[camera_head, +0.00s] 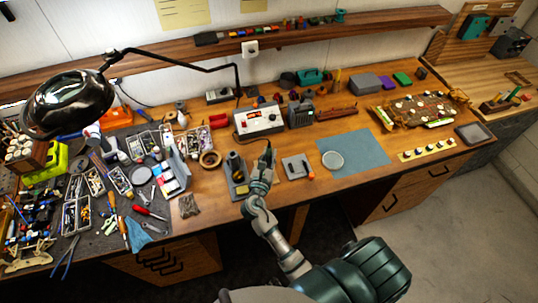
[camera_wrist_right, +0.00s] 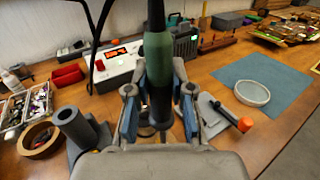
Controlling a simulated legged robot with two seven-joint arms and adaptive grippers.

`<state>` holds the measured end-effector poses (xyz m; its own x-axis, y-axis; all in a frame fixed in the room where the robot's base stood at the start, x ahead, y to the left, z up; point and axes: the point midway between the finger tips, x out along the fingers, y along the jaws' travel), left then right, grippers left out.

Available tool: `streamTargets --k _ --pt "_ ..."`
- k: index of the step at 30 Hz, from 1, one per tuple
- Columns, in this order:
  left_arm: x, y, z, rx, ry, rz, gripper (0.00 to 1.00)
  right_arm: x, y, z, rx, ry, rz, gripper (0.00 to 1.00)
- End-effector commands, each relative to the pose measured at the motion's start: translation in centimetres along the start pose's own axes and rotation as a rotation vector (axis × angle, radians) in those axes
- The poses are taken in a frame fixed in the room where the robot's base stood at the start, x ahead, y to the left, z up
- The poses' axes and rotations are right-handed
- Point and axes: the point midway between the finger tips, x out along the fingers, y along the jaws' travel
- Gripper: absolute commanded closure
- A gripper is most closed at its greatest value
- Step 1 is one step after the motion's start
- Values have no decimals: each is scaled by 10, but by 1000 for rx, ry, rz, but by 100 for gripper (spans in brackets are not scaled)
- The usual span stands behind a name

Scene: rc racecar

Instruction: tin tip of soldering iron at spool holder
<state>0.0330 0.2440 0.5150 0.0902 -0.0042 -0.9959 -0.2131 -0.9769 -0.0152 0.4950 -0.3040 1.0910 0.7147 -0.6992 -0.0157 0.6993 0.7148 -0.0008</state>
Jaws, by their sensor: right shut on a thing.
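My right gripper (camera_head: 263,171) is over the front middle of the workbench. In the right wrist view, the gripper (camera_wrist_right: 158,105) is shut on the soldering iron (camera_wrist_right: 157,60), which has a green and black handle and stands roughly upright between the fingers. The iron's tip is hidden behind the gripper. A grey stand with a tube (camera_head: 236,170) is just left of the gripper; its tube (camera_wrist_right: 76,128) also shows in the wrist view. I cannot tell for certain which item is the spool holder. My left gripper is out of view.
A soldering station (camera_head: 258,120) with a red display stands behind the gripper. A grey plate with an orange-tipped item (camera_head: 296,167) lies to the right, then a blue mat (camera_head: 370,150) with a white dish (camera_head: 333,160).

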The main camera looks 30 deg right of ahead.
Motion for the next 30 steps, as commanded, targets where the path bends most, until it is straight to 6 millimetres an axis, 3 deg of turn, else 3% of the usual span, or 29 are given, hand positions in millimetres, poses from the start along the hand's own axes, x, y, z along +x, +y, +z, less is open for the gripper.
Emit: streamTargets --k 30 --pt "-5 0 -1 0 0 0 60 0 0 -2 -3 4 -1 100"
